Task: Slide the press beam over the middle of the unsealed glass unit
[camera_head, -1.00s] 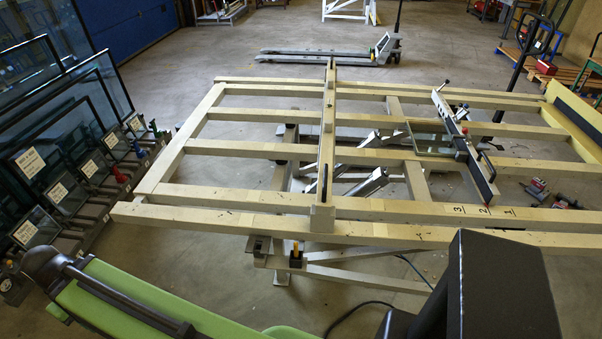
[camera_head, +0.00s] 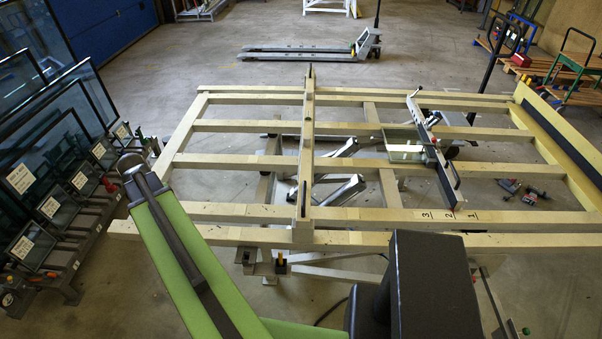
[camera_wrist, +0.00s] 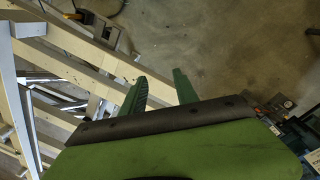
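The press beam (camera_head: 440,164), a dark bar with a lever at its far end, lies across the wooden frame on the right side. The glass unit (camera_head: 401,153) is a small pane lying on the frame's slats. The beam runs along the pane's right edge; I cannot tell whether they touch. My gripper's two green fingers (camera_wrist: 160,88) show in the wrist view, spread apart with nothing between them. The fingers point towards bare floor beside the frame's timber. In the head view my green arm reaches up at the left, well away from the beam, and the fingers cannot be made out.
The wooden frame (camera_head: 250,210) has several slats, a raised cross rail (camera_head: 308,150) and markings 1, 2, 3 on its near rail. A rack of glass panes (camera_head: 50,200) stands close at the left. A pallet truck (camera_head: 320,53) is behind.

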